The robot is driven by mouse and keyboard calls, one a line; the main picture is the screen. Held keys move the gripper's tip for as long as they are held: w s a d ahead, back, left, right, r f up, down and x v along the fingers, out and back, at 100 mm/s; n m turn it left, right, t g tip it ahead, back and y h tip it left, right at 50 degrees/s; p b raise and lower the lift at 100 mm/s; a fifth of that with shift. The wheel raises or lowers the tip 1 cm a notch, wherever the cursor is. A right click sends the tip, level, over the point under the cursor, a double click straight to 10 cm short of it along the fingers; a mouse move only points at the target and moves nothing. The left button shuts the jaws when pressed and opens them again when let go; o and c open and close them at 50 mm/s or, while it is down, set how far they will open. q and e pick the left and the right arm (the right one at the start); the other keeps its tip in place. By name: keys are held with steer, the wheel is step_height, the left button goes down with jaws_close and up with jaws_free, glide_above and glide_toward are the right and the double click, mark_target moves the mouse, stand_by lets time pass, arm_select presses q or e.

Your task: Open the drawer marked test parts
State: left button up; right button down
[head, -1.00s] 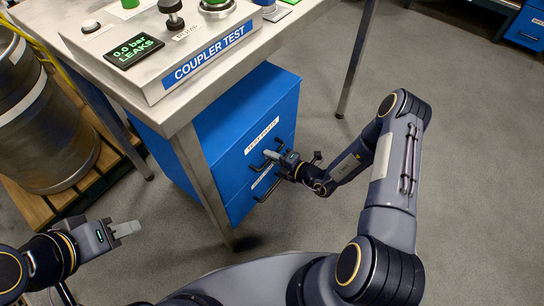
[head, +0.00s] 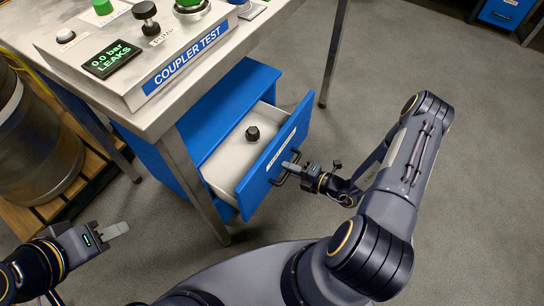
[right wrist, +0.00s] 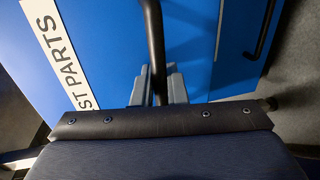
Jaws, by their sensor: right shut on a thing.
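The blue drawer (head: 277,160) under the coupler test bench is pulled out, and its pale inside shows. A small dark knob-like part (head: 253,133) stands in it. In the right wrist view its front carries a white label (right wrist: 65,55) on which "ST PARTS" can be read. My right gripper (head: 290,170) is shut on the drawer's dark bar handle (right wrist: 155,45), with a finger on each side of the bar in the right wrist view (right wrist: 158,88). My left gripper (head: 113,232) is away from the drawer at lower left; its finger gap is not clear.
The bench (head: 160,118) with the COUPLER TEST panel (head: 188,55) stands above the drawer, and its metal leg (head: 200,185) is beside the drawer's left side. A steel keg (head: 38,140) stands on a wooden pallet at left. The floor to the right is clear.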

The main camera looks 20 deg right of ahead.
steer(key=f+v, duration=0.3)
steer(key=v, duration=1.1)
steer(key=shift+s+d, duration=0.25)
steer(key=shift+s, duration=0.15)
steer(key=c, duration=1.5)
jaws_free()
steer(key=shift+c, duration=0.2)
steer(key=p+v, duration=0.1)
steer(key=v, duration=0.6)
steer(key=shift+s+d, duration=0.25)
steer(key=shift+s, duration=0.05)
